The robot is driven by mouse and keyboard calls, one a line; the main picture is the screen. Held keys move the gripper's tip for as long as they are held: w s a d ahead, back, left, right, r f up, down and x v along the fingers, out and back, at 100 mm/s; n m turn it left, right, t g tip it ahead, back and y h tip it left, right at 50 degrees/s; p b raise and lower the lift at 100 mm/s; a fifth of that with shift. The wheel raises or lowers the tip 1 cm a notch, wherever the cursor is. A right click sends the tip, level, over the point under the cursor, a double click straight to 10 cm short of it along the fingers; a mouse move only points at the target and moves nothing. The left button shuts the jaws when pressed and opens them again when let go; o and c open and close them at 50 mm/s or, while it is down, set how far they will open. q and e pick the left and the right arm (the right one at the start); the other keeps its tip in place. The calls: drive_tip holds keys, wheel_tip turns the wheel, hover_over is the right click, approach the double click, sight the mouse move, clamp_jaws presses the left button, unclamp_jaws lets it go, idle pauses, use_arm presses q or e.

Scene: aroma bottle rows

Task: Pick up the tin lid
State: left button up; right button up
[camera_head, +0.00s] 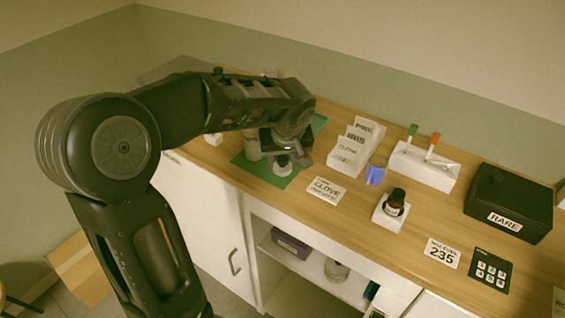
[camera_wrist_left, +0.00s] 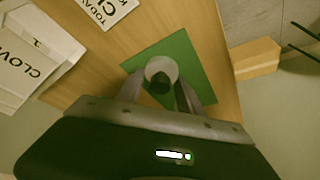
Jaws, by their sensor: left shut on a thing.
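My left gripper (camera_head: 283,157) reaches down over the green mat (camera_head: 262,172) and is shut on a small round grey piece, which looks like the tin lid (camera_head: 282,168). In the left wrist view the lid (camera_wrist_left: 161,68) shows between the two fingers (camera_wrist_left: 160,94), above the green mat (camera_wrist_left: 190,55), with a dark spot at its near side. I cannot tell whether it touches the mat. A pale cylinder (camera_head: 252,146), perhaps the tin, stands just left of the gripper, partly hidden by my arm. My right gripper is not in view.
A white stepped card rack (camera_head: 347,160) and a CLOVE card (camera_head: 325,191) are right of the mat. Farther right are a dark bottle (camera_head: 395,201) on a white stand, a blue item (camera_head: 375,175), a white marker holder (camera_head: 424,168) and a black RARE box (camera_head: 508,204).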

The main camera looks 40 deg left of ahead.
sight(283, 158)
use_arm(q)
drive_tip(key=shift+c, duration=1.4)
wheel_tip(283, 158, up, 10)
drive_tip(key=shift+b, duration=0.45)
